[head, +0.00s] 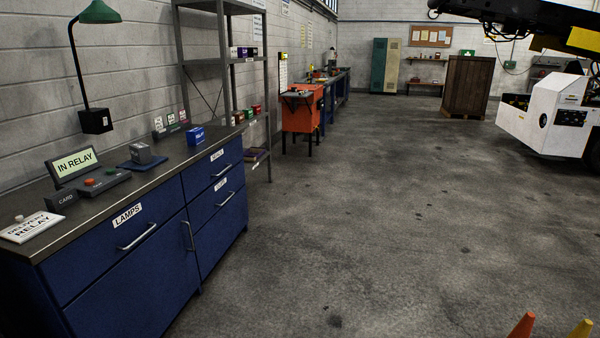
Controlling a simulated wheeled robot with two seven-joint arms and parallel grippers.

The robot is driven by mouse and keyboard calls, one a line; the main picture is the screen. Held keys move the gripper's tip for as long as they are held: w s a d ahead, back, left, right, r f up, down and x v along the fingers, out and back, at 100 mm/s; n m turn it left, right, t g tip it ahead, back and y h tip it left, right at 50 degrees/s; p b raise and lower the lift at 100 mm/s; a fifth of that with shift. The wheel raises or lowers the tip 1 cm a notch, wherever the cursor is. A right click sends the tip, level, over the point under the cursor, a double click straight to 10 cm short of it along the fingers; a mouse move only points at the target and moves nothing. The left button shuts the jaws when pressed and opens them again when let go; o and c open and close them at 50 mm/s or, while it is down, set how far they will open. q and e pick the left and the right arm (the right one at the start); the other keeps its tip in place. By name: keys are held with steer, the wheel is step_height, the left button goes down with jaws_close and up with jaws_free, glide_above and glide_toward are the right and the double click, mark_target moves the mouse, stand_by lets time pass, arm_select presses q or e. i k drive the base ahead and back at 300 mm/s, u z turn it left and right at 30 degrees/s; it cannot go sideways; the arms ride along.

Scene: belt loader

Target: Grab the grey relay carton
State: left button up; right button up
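A small grey box (140,153), likely the grey relay carton, is on a flat blue pad (131,164) on the dark top of the blue cabinet bench at the left. Any label on it is too small to read. A blue carton (195,136) stands farther back on the same bench top. A dark grey box marked CARD (63,199) is near the front. Neither of my grippers shows in the head view.
The bench (139,241) has drawers with bar handles. On it are an IN RELAY display (73,163), a button box (103,185) and a DELIVERY RELAY plate (37,227). A green lamp (99,12) hangs above. Open floor (380,230) is to the right; cones (523,325) stand bottom right.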

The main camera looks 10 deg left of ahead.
mark_target(141, 152)
steer(key=u, duration=0.15)
steer(key=i, duration=2)
steer(key=u, duration=1.15)
steer(key=i, duration=1.7)
steer(key=u, duration=1.15)
